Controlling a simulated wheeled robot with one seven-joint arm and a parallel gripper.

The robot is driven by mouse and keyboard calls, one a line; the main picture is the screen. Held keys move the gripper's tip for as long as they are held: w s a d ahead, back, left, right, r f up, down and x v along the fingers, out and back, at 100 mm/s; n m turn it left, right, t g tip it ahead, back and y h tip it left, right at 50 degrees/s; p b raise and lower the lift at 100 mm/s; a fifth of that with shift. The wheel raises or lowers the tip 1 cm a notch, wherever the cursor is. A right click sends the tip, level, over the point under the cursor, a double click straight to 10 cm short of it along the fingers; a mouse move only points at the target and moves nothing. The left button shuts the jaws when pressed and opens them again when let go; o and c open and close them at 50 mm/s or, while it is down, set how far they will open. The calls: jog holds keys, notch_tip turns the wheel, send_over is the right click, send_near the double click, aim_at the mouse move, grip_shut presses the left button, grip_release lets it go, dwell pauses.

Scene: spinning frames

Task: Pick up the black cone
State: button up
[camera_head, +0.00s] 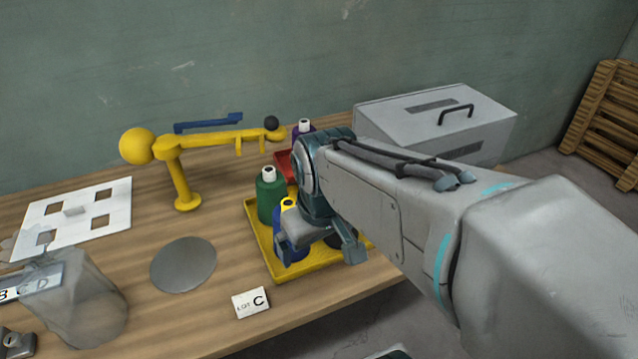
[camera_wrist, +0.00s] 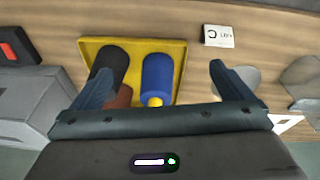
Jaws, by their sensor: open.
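The black cone (camera_wrist: 110,64) is in the yellow tray (camera_wrist: 176,46) in the wrist view, beside the blue cone (camera_wrist: 158,72). In the head view my gripper and arm hide most of the black cone; a dark part (camera_head: 339,242) shows between the fingers. My gripper (camera_head: 318,252) is open over the front of the tray. In the wrist view its fingers (camera_wrist: 160,70) are spread wide, the left one overlapping the black cone's edge, with the blue cone between them. Nothing appears held.
A green cone (camera_head: 270,198) stands behind the blue one, with a brown one (camera_wrist: 123,97) in the wrist view. A yellow stand (camera_head: 180,170), grey disc (camera_head: 183,264), lot card (camera_head: 251,302) and grey box (camera_head: 430,125) surround the tray. The front table edge is near.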

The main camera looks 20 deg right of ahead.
jog(key=w+d+r+n+g+h+b, duration=0.1)
jog(key=w+d+n+b, duration=0.1)
jog(key=w+d+n, duration=0.55)
jog(key=w+d+r+n+g+b, duration=0.1)
jog(key=w+d+n, duration=0.3)
jog(key=w+n, duration=0.6)
jog(key=shift+n, duration=0.55)
jog(key=f, duration=0.5)
jog(key=d+f, duration=0.1)
jog(key=f, duration=0.2)
jog(key=shift+s+b, duration=0.3)
jog(key=shift+s, duration=0.05)
jog(key=shift+d+f, duration=0.15)
jog(key=shift+f, duration=0.75)
jog(key=shift+d+f, duration=0.2)
jog(key=shift+f, duration=0.75)
jog(key=shift+d+f, duration=0.15)
jog(key=shift+f, duration=0.75)
jog(key=shift+c, duration=0.3)
jog(key=c, duration=1.9)
jog(key=shift+r, duration=0.1)
